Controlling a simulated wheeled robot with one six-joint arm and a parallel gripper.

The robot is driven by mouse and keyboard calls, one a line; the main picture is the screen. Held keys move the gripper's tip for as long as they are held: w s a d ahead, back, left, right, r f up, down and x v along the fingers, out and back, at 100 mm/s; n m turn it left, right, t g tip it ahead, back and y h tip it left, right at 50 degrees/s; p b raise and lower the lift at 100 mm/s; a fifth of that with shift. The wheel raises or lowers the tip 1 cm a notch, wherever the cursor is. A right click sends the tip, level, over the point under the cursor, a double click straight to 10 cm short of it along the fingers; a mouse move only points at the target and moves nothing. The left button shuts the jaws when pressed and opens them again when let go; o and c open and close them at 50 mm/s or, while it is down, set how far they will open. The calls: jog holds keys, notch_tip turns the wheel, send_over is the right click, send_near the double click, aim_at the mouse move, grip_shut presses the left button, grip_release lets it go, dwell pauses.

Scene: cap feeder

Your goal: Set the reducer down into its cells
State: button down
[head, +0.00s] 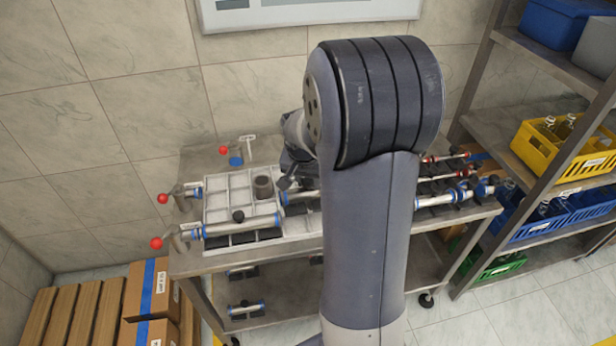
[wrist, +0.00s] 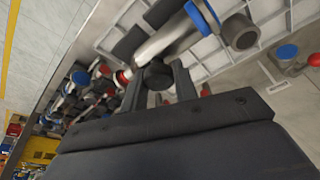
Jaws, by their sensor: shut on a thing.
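My gripper (wrist: 158,86) is shut on the dark round knob of the reducer, a grey pipe (wrist: 168,38) with a blue collar at one end and a red collar at the other. In the head view its blue-collared end (head: 284,197) shows at the right of the white tray, and my arm hides the rest. The white tray (head: 205,205) is divided into cells. In the wrist view the reducer lies over the tray's edge region (wrist: 275,22); I cannot tell whether it touches the cells.
A blue-ended pipe (head: 240,226) lies along the tray's front. Red-knobbed clamps (head: 162,198) line the left. Red- and blue-ended parts (head: 450,198) crowd the table's right.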

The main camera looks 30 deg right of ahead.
aim_at(308, 200)
jog(key=shift+f+b, duration=2.7)
jog(key=shift+f, duration=1.05)
jog(key=shift+f+b, duration=0.55)
jog(key=shift+f, duration=0.05)
jog(key=c, duration=1)
grip_release()
jog(key=shift+c, duration=0.2)
jog(key=shift+r, duration=0.1)
jog(key=v, duration=1)
jog(key=shift+s+r, duration=0.1)
jog(key=shift+r, duration=0.3)
